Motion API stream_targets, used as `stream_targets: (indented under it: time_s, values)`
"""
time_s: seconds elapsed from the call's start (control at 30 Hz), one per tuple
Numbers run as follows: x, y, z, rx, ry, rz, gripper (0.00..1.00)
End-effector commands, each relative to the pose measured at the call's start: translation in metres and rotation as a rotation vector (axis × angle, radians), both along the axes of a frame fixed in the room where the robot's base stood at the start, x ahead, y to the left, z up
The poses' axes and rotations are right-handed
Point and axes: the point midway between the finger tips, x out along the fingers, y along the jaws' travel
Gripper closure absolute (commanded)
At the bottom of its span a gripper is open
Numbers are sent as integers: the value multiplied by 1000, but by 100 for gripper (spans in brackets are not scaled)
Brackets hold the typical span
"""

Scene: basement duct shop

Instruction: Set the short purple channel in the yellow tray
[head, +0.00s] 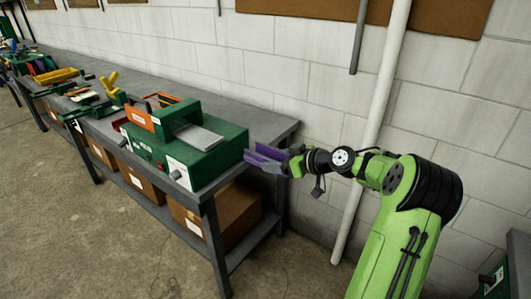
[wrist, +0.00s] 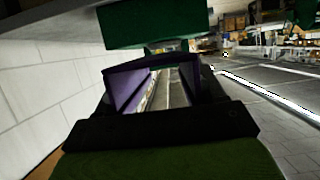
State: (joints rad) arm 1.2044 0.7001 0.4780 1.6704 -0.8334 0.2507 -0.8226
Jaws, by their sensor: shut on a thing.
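The short purple channel (head: 262,158) is held out in my gripper (head: 284,164), in the air just off the right end of the bench. My gripper is shut on it. In the wrist view the channel (wrist: 122,88) shows as a purple U-shape between the dark fingers of my gripper (wrist: 158,98). A yellow, low, long item (head: 55,76) lies far along the bench at the left in the head view. It is too small to tell whether it is the yellow tray.
A green machine (head: 215,152) with a grey plate on top stands at the near end of the grey bench (head: 272,128), close to the channel. Orange and yellow tools lie behind it. Cardboard boxes (head: 232,208) sit on the lower shelf. A white pipe (head: 372,125) runs up the wall.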

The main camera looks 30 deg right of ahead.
Motion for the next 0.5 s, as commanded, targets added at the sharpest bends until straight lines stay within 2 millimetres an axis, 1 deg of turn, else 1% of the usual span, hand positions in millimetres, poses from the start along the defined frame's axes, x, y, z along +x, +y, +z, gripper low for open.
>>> stream_targets:
  time_s: [0.17,0.27,0.37,0.47,0.5]
  values:
    - [1,1,0,-1,0,1,64]
    - [0,9,-9,2,6,22,64]
    - [-4,33,-33,3,20,86,64]
    - [-14,72,-68,2,31,186,64]
    - [-20,90,-81,0,33,229,64]
